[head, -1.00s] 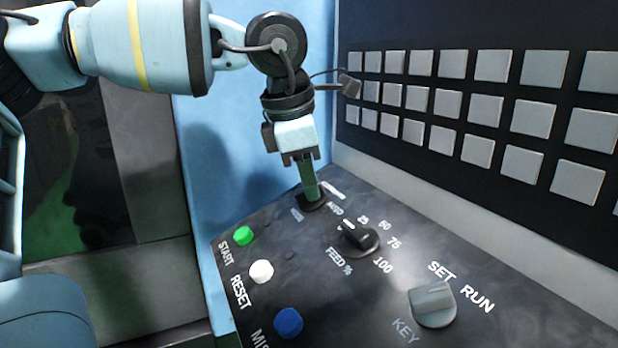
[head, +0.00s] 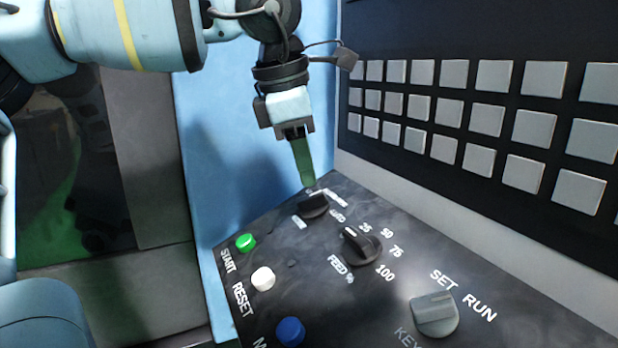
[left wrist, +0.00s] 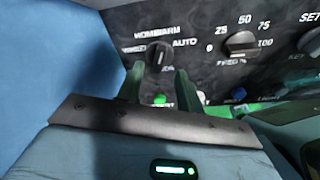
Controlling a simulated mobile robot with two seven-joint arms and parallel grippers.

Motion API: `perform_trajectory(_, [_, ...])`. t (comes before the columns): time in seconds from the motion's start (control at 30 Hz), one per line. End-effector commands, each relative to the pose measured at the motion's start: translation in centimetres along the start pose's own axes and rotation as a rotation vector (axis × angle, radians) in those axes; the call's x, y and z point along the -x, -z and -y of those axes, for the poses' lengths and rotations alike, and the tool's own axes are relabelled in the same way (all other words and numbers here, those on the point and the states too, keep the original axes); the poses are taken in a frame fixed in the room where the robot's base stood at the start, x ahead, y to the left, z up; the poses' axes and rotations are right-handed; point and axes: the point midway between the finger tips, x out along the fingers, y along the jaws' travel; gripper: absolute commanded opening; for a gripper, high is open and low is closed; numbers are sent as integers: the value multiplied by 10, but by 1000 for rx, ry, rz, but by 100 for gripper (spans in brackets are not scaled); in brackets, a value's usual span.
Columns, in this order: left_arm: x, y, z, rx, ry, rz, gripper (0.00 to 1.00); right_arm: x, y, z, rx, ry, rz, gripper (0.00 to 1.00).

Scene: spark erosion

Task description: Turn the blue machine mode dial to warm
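The mode dial is a black knob (head: 313,207) at the far corner of the machine's sloping dark panel. In the left wrist view the same dial (left wrist: 158,54) shows with HOME, WARM and AUTO lettering around it; I cannot read its pointer surely. My left gripper (head: 308,188) points down at the dial's far edge in the head view. In the left wrist view its two green fingers (left wrist: 160,82) stand apart with nothing between them, just short of the dial. The dial looks clear of the fingers. My right gripper is not in view.
A feed dial (head: 361,246) and a grey key switch (head: 434,314) sit nearby on the panel. Green (head: 246,242), white (head: 263,278) and blue (head: 290,331) buttons line its left side. A keypad with several grey keys (head: 495,76) rises behind. A blue wall (head: 250,110) stands left.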

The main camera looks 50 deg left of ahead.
Motion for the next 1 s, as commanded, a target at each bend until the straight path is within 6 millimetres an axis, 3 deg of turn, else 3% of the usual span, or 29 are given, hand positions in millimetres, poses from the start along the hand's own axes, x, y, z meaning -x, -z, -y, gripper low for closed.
perform_trajectory(0.1, [18, 0, 0, 0, -2, 1, 36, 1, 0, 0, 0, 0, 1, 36])
perform_trajectory(0.3, [31, 0, 0, -1, -1, 0, 36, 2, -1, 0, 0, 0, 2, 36])
perform_trajectory(1.0, [32, 0, 0, -1, 0, 0, 36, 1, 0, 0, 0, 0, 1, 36])
